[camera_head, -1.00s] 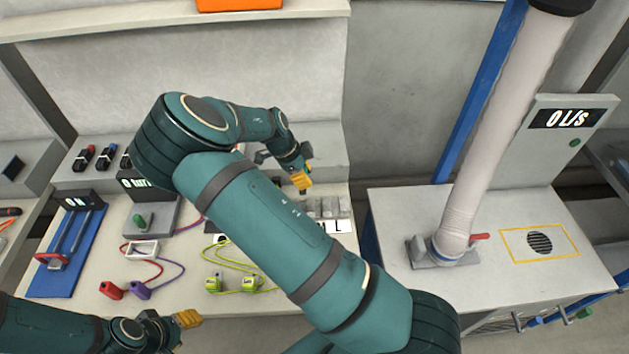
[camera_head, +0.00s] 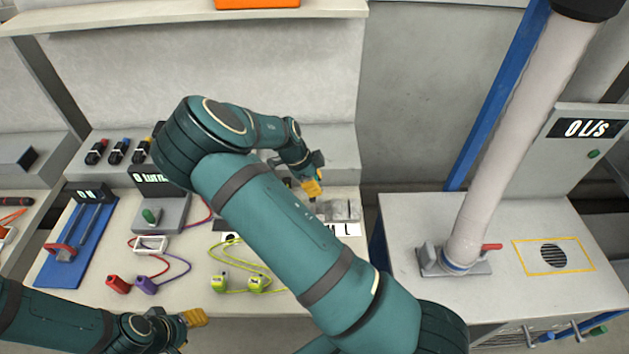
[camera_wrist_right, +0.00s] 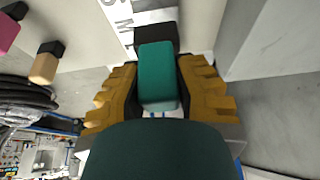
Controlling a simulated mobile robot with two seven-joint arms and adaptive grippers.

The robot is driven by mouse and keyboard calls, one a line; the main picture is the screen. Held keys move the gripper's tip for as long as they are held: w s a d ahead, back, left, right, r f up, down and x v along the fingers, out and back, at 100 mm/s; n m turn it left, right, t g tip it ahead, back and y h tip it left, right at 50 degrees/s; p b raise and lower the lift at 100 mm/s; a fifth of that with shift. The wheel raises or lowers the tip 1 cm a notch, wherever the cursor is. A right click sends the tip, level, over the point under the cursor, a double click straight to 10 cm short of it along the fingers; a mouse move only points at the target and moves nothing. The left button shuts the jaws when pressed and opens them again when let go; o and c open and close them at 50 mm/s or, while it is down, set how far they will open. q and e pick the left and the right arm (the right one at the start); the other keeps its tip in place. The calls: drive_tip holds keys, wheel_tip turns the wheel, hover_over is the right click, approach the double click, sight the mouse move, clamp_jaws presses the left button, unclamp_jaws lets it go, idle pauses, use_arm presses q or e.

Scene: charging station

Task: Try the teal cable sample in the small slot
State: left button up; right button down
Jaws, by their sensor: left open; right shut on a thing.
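The teal cable sample (camera_wrist_right: 157,75) is held between the yellow fingers of my right gripper (camera_wrist_right: 160,92) in the right wrist view. A black end piece (camera_wrist_right: 155,38) shows beyond it. In the head view my right gripper (camera_head: 313,187) is over the back of the bench, close to the grey slot block (camera_head: 342,210). The size labels (camera_head: 345,229) lie in front of that block; S, M and part of another letter show in the wrist view. My right arm hides the block's left part, including the small slot. My left gripper (camera_head: 195,318) is open and empty at the bench's front edge.
Red and purple plugs (camera_head: 146,285) and yellow-green plugs (camera_head: 238,284) lie on the bench with their cables. A meter with a green knob (camera_head: 150,216) and a blue lever board (camera_head: 78,245) stand left. Pink (camera_wrist_right: 8,32) and tan (camera_wrist_right: 43,68) samples show in the wrist view.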

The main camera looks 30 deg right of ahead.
drive_tip(key=shift+f+b, duration=0.7)
drive_tip(key=shift+f, duration=0.8)
drive_tip(key=shift+p, duration=0.35)
idle(0.6)
drive_tip(key=shift+f+b, duration=0.6)
drive_tip(key=shift+f, duration=0.3)
drive_tip(key=shift+r, duration=0.15)
drive_tip(key=shift+r+p, duration=0.5)
drive_tip(key=shift+p, duration=0.1)
idle(1.7)
drive_tip(key=shift+f, duration=0.7)
